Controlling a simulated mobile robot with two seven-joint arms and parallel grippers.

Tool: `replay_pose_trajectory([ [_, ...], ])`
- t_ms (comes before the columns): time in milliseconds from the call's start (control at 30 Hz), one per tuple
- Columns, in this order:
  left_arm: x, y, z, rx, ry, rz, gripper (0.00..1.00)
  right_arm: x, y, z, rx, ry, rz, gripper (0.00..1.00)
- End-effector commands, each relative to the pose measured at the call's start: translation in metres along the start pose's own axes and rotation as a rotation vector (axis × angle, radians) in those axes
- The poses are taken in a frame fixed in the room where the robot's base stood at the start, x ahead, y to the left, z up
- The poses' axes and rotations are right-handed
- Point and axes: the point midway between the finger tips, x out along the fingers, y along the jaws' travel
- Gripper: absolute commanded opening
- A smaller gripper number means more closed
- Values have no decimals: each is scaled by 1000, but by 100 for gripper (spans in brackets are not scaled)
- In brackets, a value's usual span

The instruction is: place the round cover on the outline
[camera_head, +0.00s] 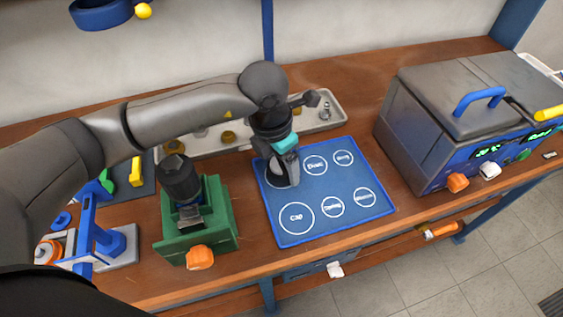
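The blue mat (270,228) lies on the wooden bench with several white labelled circular outlines, including a large one marked "Cap" (297,218). My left gripper (285,172) points down over the mat's upper left outline and covers much of it. A grey shape shows at its fingertips; I cannot tell whether it is the round cover or only the fingers, nor whether it touches the mat. The other outlines look empty.
A green vise (225,225) holding a dark cylindrical part (180,178) stands left of the mat. A pale tray (318,122) with small parts lies behind it. A grey test box (410,125) with a blue handle stands right. The bench's front edge runs close below the mat.

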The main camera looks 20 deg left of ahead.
Motion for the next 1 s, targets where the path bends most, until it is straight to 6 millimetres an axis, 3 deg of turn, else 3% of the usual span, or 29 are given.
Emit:
replay_pose_trajectory([
  [100, 0, 0, 0, 0, 1, 0, 92, 0, 0, 0, 1, 0, 0, 50],
  [467, -5, 0, 0, 0, 1, 0, 92, -5, 0, -1, 1, 1, 1, 50],
  [1000, -108, 0, 1, 1, -2, 1, 92, -17, 0, -3, 1, 2, 0, 50],
])
